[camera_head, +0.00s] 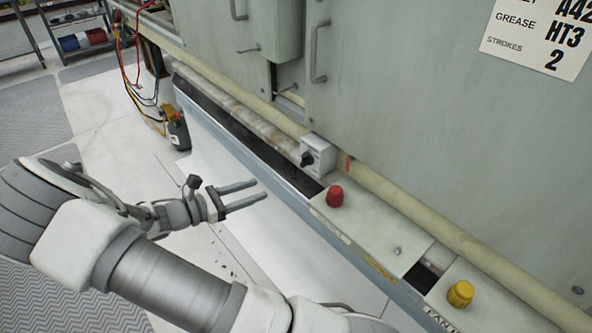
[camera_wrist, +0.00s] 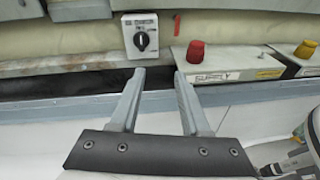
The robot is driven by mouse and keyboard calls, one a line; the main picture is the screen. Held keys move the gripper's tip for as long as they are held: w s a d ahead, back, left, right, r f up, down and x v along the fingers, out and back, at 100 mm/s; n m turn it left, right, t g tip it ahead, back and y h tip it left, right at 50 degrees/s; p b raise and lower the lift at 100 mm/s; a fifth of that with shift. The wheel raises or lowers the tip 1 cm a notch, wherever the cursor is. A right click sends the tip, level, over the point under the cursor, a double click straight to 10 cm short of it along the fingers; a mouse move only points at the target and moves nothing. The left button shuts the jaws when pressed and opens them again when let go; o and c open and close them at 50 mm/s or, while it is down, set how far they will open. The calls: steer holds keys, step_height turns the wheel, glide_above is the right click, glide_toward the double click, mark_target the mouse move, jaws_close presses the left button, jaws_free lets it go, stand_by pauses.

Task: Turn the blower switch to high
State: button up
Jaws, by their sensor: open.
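The blower switch (camera_head: 317,155) is a small white box with a black rotary knob (camera_head: 307,158), mounted low against the grey cooler cabinet. In the wrist view the switch box (camera_wrist: 140,26) is ahead of my fingers, slightly left of the gap between them, with its black knob (camera_wrist: 141,40) facing me. The knob has a white mark that looks close to upright; the box's lettering is too small to read with certainty. My gripper (camera_head: 262,190) is open and empty, with both fingers pointing toward the cabinet, apart from the switch. The fingers also show in the wrist view (camera_wrist: 160,78).
A red cap (camera_head: 334,196) stands on the ledge right of the switch, and a yellow cap (camera_head: 460,293) farther right. A beige pipe (camera_head: 400,212) runs behind them. A blue-grey rail (camera_head: 290,207) edges the dark trough before the switch. A meter with cables (camera_head: 177,130) hangs at left.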

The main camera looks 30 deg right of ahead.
mark_target(301, 161)
steer(key=w+d+b, duration=0.1)
steer(key=d, duration=0.4)
steer(key=w+d+f+n+t+h+b, duration=0.1)
steer(key=w+d+b, duration=0.1)
steer(key=d, duration=0.4)
steer(key=w+d+f+n+t+b, duration=0.1)
steer(key=d+b, duration=0.1)
steer(key=d, duration=0.3)
steer(key=shift+w+d+h, duration=0.15)
steer(key=shift+w+h, duration=0.15)
steer(key=shift+w, duration=0.05)
jaws_close()
